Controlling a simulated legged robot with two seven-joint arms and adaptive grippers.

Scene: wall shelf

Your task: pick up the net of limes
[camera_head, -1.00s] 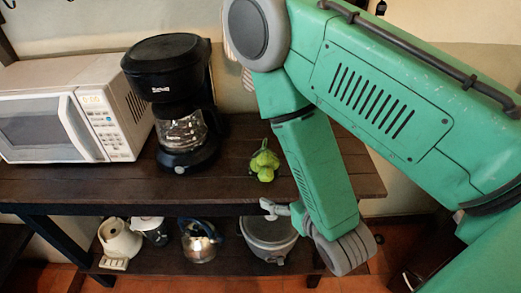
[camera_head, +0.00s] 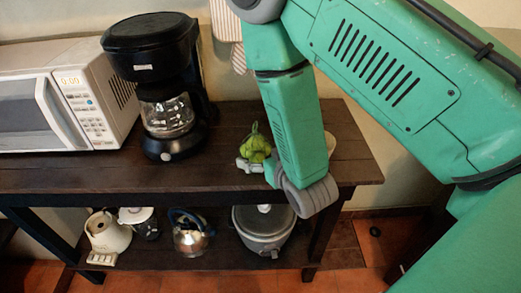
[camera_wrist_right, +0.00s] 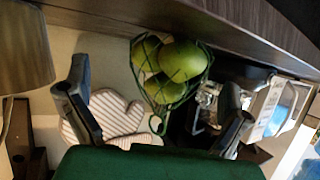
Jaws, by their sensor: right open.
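The net of limes (camera_head: 256,145) is a small green bundle on the dark wooden shelf top, right of the coffee maker. In the right wrist view the limes (camera_wrist_right: 182,62) show through green mesh, with a loop of netting at one end. My right gripper (camera_head: 250,166) is at the near side of the net, partly hidden by my forearm. In the right wrist view its open fingers (camera_wrist_right: 155,88) stand wide apart, with the net ahead between them; I cannot tell whether they touch it. My left gripper is not in view.
A black coffee maker (camera_head: 152,60) and a white microwave (camera_head: 95,100) stand left of the net. A striped oven mitt (camera_wrist_right: 112,118) is behind it. A kettle (camera_head: 188,235) and a lidded pot (camera_head: 262,236) stand on the lower shelf.

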